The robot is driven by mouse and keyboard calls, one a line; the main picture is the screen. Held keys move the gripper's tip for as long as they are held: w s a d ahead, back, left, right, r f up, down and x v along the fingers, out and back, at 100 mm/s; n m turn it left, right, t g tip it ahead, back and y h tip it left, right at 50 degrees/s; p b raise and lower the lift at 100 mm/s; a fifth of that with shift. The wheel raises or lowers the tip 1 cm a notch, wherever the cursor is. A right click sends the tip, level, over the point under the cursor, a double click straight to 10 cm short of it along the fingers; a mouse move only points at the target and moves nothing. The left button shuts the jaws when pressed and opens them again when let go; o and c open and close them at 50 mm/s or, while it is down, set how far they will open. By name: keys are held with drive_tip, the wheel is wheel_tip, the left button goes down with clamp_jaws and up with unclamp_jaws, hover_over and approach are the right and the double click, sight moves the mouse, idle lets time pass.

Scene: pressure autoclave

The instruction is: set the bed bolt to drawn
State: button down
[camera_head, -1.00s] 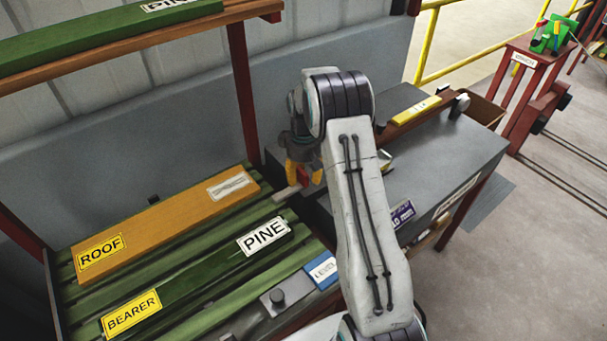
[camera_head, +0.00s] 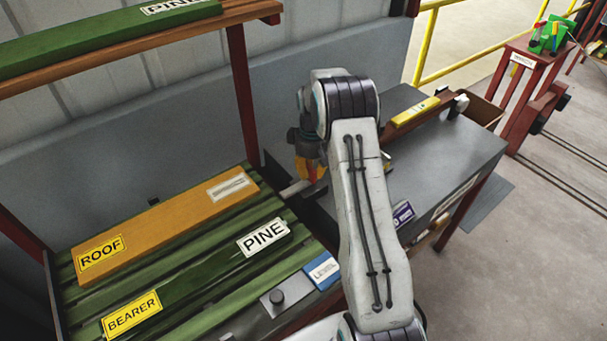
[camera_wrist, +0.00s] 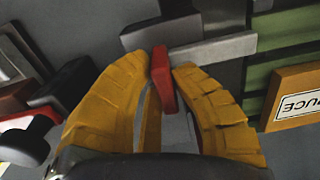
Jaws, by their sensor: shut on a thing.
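The bed bolt is a flat grey bar (camera_wrist: 215,48) with a red handle (camera_wrist: 163,82) standing out from it. In the wrist view the red handle stands between the yellow fingertips of my gripper (camera_wrist: 166,70), which is shut on it. In the head view my gripper (camera_head: 308,170) is at the gap between the slatted bed and the grey bench, partly hidden by my arm. The light end of the grey bar (camera_head: 292,189) shows just left of the fingers, at the bed's right edge. How far the bar reaches under the fingers is hidden.
The green slatted bed (camera_head: 175,220) holds an orange ROOF board (camera_head: 165,222) and a green board marked PINE and BEARER (camera_head: 200,275). A grey bench (camera_head: 455,150) stands to the right, with a yellow level (camera_head: 415,111) near its back. A shelf (camera_head: 120,55) overhangs the bed.

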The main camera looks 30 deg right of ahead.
drive_tip(key=shift+w+d, duration=0.2)
drive_tip(key=shift+d, duration=0.6)
drive_tip(key=c, duration=1.1)
unclamp_jaws()
drive_tip(key=shift+d, duration=0.15)
drive_tip(key=shift+o, duration=0.2)
wheel_tip(320, 180, up, 12)
